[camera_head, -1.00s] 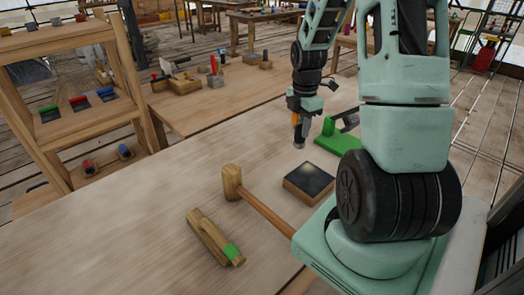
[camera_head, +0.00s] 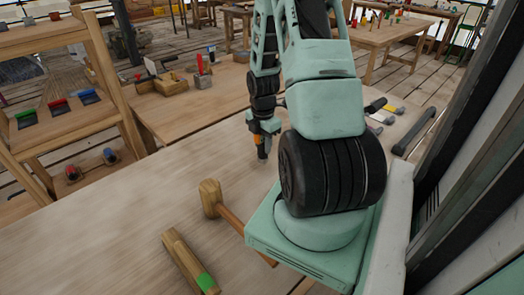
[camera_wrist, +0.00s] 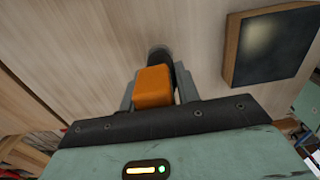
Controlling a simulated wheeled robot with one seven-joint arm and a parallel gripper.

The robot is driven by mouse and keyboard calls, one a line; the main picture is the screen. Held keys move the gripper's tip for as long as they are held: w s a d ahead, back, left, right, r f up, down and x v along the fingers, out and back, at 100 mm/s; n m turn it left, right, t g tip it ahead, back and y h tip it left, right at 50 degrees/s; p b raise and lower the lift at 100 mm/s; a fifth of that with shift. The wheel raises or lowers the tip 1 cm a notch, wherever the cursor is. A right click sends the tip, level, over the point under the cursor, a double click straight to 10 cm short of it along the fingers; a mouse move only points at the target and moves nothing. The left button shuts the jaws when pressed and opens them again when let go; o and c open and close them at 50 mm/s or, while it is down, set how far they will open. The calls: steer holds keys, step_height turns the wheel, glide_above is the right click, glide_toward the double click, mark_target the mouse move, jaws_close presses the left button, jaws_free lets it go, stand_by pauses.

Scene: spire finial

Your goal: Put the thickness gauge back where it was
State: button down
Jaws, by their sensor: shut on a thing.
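My gripper (camera_head: 263,133) is low over the near wooden workbench (camera_head: 110,225), beyond the mallet. It is shut on an orange block-shaped item with a dark round end, which looks like the thickness gauge (camera_wrist: 153,87). The item's orange side shows small between the jaws in the head view (camera_head: 259,140). In the wrist view its dark end points down at the bare bench top; I cannot tell whether it touches the wood. A wood-framed dark square plate (camera_wrist: 268,48) lies to the right of the held item in the wrist view. My arm hides it in the head view.
A wooden mallet (camera_head: 210,195) and a wooden tool with a green patch (camera_head: 188,262) lie on the near bench. Several hand tools (camera_head: 385,112) and a black bar (camera_head: 415,132) lie at right. A shelf (camera_head: 60,115) stands at left. Bench top left of my gripper is clear.

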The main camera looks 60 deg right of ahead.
mark_target(263, 151)
steer(key=shift+f, duration=1.65)
steer(key=c, duration=1)
jaws_free()
steer(key=shift+f, duration=0.15)
step_height(263, 151, up, 12)
steer(key=shift+r+b, duration=0.2)
steer(key=shift+b, duration=0.1)
